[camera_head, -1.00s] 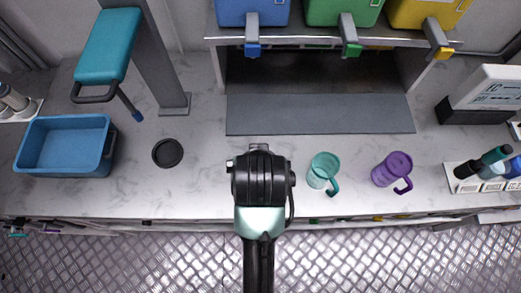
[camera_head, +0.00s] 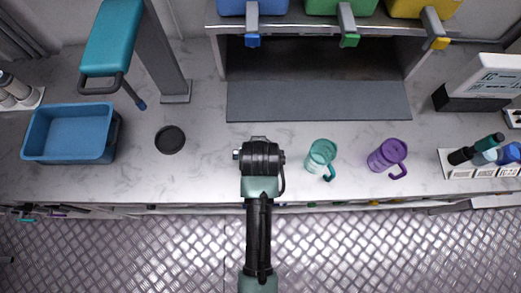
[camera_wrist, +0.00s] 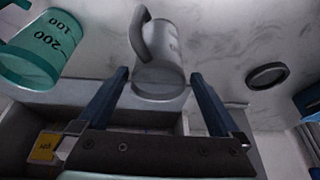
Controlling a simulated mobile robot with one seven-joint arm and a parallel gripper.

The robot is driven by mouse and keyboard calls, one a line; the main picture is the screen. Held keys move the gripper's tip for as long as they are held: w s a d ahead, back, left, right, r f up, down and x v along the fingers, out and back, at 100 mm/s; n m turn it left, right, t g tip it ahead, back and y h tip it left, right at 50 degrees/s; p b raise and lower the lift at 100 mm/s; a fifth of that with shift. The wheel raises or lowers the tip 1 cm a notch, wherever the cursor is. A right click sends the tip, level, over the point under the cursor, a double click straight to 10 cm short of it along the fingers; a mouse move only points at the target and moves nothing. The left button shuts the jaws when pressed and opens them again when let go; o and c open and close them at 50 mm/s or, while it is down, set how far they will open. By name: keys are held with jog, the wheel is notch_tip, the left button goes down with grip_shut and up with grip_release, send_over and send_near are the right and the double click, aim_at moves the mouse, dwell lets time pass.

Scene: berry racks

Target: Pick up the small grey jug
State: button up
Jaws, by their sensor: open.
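In the wrist view the small grey jug (camera_wrist: 160,62) stands on the marbled counter, its handle on the upper left side. My gripper (camera_wrist: 160,74) is open, with one blue-grey finger on each side of the jug's near part in the picture. Whether the fingers touch it or reach its depth cannot be told. In the head view my arm's wrist hides both the jug and the fingers. A teal jug (camera_head: 320,157) with a handle stands to the right of my wrist, and it shows at the upper left of the wrist view (camera_wrist: 42,48).
A purple jug (camera_head: 386,155) stands farther right. A black round disc (camera_head: 170,139) and a blue tub (camera_head: 68,133) lie to the left. A grey mat (camera_head: 318,101) lies under the shelf with coloured bins. A bottle rack (camera_head: 485,170) is at the right edge.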

jog(key=shift+x, duration=1.55)
jog(key=shift+d, duration=0.1)
jog(key=c, duration=1.2)
